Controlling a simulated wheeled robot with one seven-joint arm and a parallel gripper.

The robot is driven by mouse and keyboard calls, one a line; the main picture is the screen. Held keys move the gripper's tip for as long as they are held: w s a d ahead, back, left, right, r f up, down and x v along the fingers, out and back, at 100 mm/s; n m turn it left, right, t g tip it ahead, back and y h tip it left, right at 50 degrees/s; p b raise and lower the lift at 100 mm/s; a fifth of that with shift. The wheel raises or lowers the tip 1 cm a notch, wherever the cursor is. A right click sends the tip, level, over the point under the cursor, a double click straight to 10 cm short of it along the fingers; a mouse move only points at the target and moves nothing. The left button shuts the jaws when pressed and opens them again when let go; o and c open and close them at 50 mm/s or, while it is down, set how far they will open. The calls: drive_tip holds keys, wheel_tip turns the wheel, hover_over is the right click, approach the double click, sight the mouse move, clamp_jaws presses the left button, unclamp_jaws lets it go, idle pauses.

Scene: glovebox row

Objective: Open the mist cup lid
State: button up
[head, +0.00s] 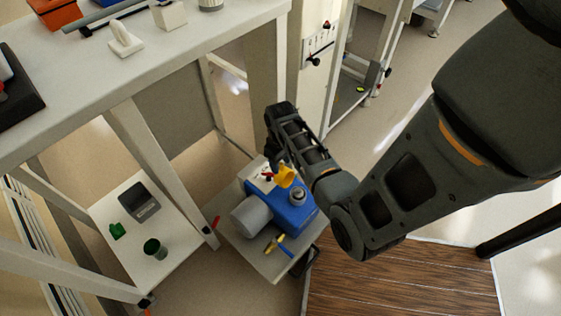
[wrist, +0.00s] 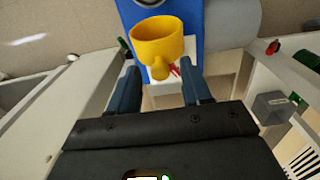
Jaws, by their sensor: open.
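A blue machine (head: 291,213) with a grey cylinder (head: 250,215) on its side stands on a small low table. A yellow cup-shaped part (head: 285,177) sits at its upper end, and I take this for the mist cup lid. In the wrist view the yellow part (wrist: 157,42) has a wide rim and a short knob pointing toward me. My gripper (wrist: 162,86) is open, its two dark blue fingers on either side of and short of the knob, with nothing held. In the head view my gripper (head: 273,160) is close above the machine's far end, its fingertips partly hidden.
A yellow-handled valve (head: 274,243) is at the machine's front. A red handle (head: 216,222) is at the left. A lower shelf holds a grey box (head: 139,202) and a green cup (head: 155,249). A white bench (head: 150,60) overhangs at the left.

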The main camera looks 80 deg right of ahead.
clamp_jaws()
idle(0.3)
idle(0.3)
